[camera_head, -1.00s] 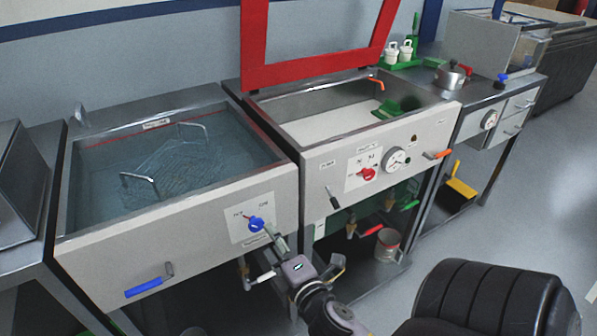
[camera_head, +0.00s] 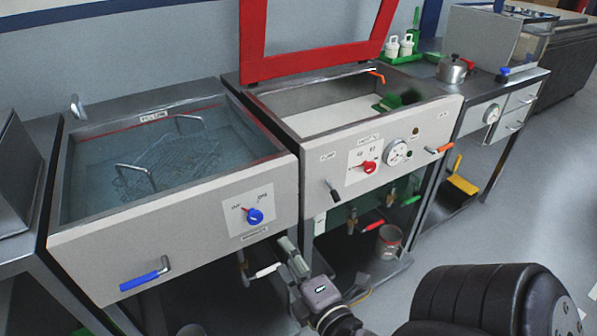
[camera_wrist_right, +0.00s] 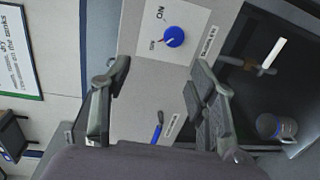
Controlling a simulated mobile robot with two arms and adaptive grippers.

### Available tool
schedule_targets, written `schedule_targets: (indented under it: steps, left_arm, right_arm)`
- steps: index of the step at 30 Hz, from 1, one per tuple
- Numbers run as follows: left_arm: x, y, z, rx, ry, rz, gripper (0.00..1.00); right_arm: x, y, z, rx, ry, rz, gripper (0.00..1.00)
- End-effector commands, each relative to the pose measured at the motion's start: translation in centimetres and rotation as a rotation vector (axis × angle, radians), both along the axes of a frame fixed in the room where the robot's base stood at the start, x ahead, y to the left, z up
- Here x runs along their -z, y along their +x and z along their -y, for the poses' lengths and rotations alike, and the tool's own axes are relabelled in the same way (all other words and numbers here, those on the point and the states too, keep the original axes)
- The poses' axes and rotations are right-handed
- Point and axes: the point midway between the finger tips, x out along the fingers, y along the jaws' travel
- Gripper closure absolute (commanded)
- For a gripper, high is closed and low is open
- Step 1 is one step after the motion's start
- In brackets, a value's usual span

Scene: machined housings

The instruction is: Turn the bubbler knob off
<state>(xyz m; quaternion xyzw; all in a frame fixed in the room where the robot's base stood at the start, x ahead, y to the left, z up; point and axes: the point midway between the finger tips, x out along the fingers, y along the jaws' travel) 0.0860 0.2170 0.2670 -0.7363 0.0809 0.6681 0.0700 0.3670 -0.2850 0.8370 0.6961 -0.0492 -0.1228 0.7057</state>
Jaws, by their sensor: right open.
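The blue bubbler knob (camera_head: 254,215) sits on a white plate on the front panel of the left, water-filled tank (camera_head: 75,250). A small red mark at the knob points up and left, toward the left of the plate's two labels. In the right wrist view the blue knob (camera_wrist_right: 174,37) lies ahead of the fingers, its pointer turned toward the small label rather than "ON". My right gripper (camera_head: 287,243) is open and empty, below and right of the knob, apart from it. Its spread fingers (camera_wrist_right: 162,66) show in the wrist view. My left gripper is not in view.
A blue-handled lever (camera_head: 145,282) is at the tank's lower left. The tank to the right has a red knob (camera_head: 369,167), a gauge (camera_head: 397,152) and an orange handle (camera_head: 440,149). A metal mug (camera_head: 388,241) stands on the shelf below.

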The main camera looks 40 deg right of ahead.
Motion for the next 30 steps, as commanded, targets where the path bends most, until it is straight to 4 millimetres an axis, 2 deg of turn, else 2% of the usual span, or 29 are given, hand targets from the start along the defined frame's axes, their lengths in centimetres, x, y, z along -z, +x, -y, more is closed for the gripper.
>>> schedule_targets:
  steps: [12,30]
  left_arm:
    - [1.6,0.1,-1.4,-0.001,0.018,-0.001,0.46]
    - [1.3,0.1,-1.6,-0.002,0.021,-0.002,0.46]
  right_arm:
    - [0.2,-2.8,-0.6,0.003,0.001,-0.002,0.47]
    - [0.0,-3.2,-0.7,0.002,-0.001,0.0,0.47]
